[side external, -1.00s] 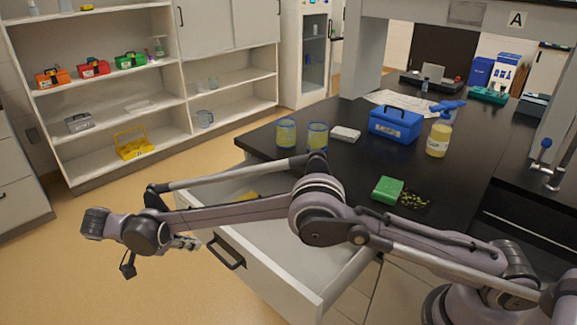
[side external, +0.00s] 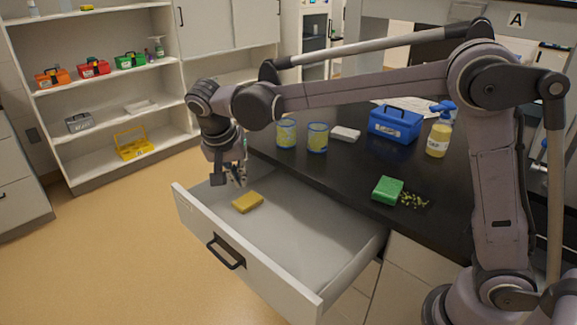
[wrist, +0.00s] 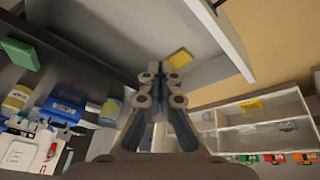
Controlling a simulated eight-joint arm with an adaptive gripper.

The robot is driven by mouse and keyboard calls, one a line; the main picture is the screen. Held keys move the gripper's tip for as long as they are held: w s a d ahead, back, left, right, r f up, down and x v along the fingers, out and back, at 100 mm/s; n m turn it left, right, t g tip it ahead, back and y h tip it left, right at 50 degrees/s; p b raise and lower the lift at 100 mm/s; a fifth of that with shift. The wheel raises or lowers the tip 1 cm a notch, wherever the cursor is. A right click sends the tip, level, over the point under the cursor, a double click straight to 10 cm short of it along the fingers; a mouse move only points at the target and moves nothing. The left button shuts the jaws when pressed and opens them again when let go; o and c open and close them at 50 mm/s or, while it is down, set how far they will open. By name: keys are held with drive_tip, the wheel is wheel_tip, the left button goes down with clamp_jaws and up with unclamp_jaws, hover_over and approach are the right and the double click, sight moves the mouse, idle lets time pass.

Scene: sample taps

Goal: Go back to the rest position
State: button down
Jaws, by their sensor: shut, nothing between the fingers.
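My gripper (side external: 238,178) is shut and empty. It points down above the left part of the open drawer (side external: 320,224), apart from the yellow sponge (side external: 248,202) lying inside. In the wrist view my gripper (wrist: 162,72) has its fingertips together, and the yellow sponge (wrist: 181,58) shows just beyond them. My arm is raised and bent high over the black bench and the drawer.
On the black bench (side external: 340,172) stand two yellow-filled jars (side external: 286,134), a blue box (side external: 395,124), a yellow bottle (side external: 439,138) and a green block (side external: 388,190) beside scattered green bits (side external: 414,200). Shelves (side external: 70,100) stand behind at left. The floor (side external: 90,250) at left is clear.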

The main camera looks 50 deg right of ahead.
drive_tip(key=s+d+n+t+y, duration=0.1)
drive_tip(key=s+d+n, duration=0.2)
drive_tip(key=s, duration=0.3)
drive_tip(key=s+d+f+n+t+y, duration=0.1)
drive_tip(key=s+d+n+t, duration=0.1)
drive_tip(key=s, duration=0.5)
drive_tip(key=s+d+f+n+t+y, duration=0.1)
drive_tip(key=s+d+n+t+y, duration=0.1)
drive_tip(key=s+d+n, duration=0.2)
drive_tip(key=s+d, duration=0.1)
drive_tip(key=s, duration=0.2)
drive_tip(key=shift+d+f+n, duration=0.2)
drive_tip(key=shift+n, duration=0.1)
